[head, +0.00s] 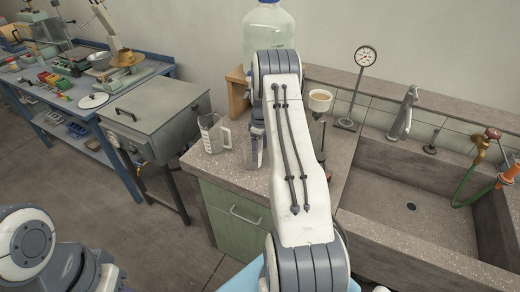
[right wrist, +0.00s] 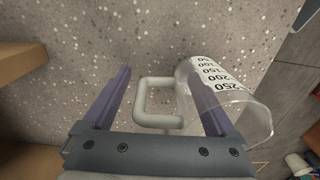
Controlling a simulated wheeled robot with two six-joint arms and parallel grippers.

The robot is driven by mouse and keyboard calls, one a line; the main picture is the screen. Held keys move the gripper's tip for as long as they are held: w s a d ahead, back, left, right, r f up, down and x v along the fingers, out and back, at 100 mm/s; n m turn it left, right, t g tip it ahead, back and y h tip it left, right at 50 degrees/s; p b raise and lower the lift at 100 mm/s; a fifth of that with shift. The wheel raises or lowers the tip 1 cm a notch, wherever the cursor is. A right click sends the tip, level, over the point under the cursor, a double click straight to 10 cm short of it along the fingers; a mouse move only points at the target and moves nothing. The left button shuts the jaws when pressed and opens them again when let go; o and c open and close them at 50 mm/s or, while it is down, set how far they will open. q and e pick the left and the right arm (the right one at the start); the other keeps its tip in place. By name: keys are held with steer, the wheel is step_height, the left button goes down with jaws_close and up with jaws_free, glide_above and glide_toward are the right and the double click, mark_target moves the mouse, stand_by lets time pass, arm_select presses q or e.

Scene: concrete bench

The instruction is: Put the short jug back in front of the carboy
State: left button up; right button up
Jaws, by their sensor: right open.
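The short jug (head: 210,134) is clear, with printed graduations, and stands upright on the speckled bench top near its left end. Its handle points right. The carboy (head: 268,32) is a large clear bottle with a blue cap at the back, partly hidden by my right arm. My right gripper (head: 254,150) is low over the bench, just right of the jug. In the right wrist view my right gripper (right wrist: 155,85) is open, with the jug's pale handle (right wrist: 142,105) showing between its fingers. The jug (right wrist: 222,88) shows beside the right finger. My left gripper is not visible.
A white cup-shaped holder (head: 320,100) and a dial gauge (head: 365,57) stand to the right. The sink (head: 415,205) lies right of the bench top. A metal box (head: 155,115) stands left across a gap.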

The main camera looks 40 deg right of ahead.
steer(key=r+b, duration=0.1)
steer(key=r, duration=1)
steer(key=shift+d+r+b, duration=0.2)
steer(key=shift+r+b, duration=0.2)
steer(key=shift+a+r, duration=0.15)
steer(key=shift+r, duration=0.15)
steer(key=s+a+r, duration=0.1)
steer(key=a+r, duration=0.2)
steer(key=a, duration=0.6)
steer(key=s+a+r+n, duration=0.1)
steer(key=a+r, duration=0.1)
steer(key=a, duration=0.8)
steer(key=s+a+r, duration=0.1)
steer(key=a+r, duration=0.2)
steer(key=a, duration=0.6)
steer(key=s+a+r+n, duration=0.1)
steer(key=s+a, duration=1)
steer(key=s+a+f, duration=0.1)
steer(key=s+a, duration=0.1)
steer(key=s, duration=0.6)
steer(key=s+a+f, duration=0.1)
steer(key=s, duration=0.7)
steer(key=shift+a+y, duration=0.3)
steer(key=shift+a, duration=0.1)
steer(key=shift+w, duration=0.1)
